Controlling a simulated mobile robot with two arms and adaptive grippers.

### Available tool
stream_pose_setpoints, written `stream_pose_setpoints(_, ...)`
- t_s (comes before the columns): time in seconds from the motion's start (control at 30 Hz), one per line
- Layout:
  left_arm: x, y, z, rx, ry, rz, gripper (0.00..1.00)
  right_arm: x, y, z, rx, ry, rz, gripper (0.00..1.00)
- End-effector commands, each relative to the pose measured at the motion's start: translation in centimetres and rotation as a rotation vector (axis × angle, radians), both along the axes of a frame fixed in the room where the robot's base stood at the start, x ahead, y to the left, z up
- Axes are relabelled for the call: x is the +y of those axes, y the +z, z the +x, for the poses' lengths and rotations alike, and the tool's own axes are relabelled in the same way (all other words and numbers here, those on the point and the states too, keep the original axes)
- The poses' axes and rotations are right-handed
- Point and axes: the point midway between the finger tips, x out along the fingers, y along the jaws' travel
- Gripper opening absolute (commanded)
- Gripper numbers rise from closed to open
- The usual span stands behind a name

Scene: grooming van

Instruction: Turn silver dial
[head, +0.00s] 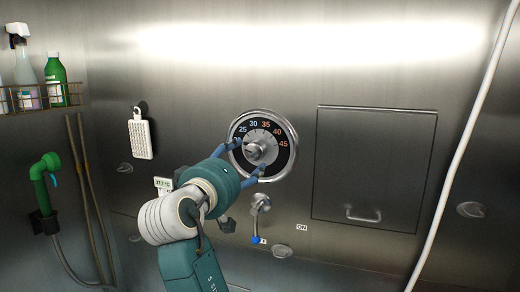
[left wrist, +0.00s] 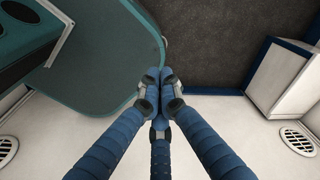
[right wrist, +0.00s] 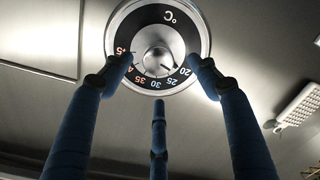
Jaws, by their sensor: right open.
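The silver dial (head: 256,149) is a round metal knob on the steel wall, inside a black temperature ring marked in °C with a silver rim. It also shows in the right wrist view (right wrist: 157,60), top centre. My right gripper (head: 250,157) is open in front of the dial, its blue fingers spread to either side of the knob. In the right wrist view two fingertips overlap the ring at left and right, and the third is below it. I cannot tell whether they touch. My left gripper (left wrist: 162,88) has its fingertips together, empty, above the floor.
A small lever valve (head: 260,205) with a blue tip is just below the dial. A closed panel (head: 370,165) with a handle is to the right. A white hose (head: 460,155) runs down the right side.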

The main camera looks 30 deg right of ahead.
Motion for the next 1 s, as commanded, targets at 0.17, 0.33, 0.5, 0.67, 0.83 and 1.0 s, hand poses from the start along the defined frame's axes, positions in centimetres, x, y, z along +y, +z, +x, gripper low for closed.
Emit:
stream_pose_setpoints(0.17, 1.5, 1.6, -1.2, 0.017, -0.004, 0.019, 0.00, -1.8, 0.4, 1.6, 0.003, -0.003, -0.003, 0.60)
stream_pose_setpoints(0.33, 2.9, 3.3, -2.8, 0.042, -0.003, 0.035, 0.00, -4.3, 0.5, 3.9, 0.004, -0.004, -0.004, 0.60)
stream_pose_setpoints(0.5, 3.0, 4.7, -3.0, 0.044, -0.003, 0.037, 0.00, -6.3, 0.4, 5.8, 0.002, -0.003, -0.002, 0.60)
stream_pose_setpoints(0.67, 1.7, 5.3, -1.7, 0.025, 0.000, 0.021, 0.00, -7.3, 0.1, 6.9, 0.001, 0.000, -0.001, 0.60)
stream_pose_setpoints(0.83, 0.6, 5.5, -0.3, 0.004, 0.000, 0.007, 0.00, -7.6, 0.0, 7.2, 0.000, 0.000, 0.000, 0.60)
stream_pose_setpoints(1.0, 1.0, 5.4, -0.6, 0.009, -0.002, 0.012, 0.00, -7.6, -0.1, 7.2, 0.000, 0.000, 0.000, 0.60)
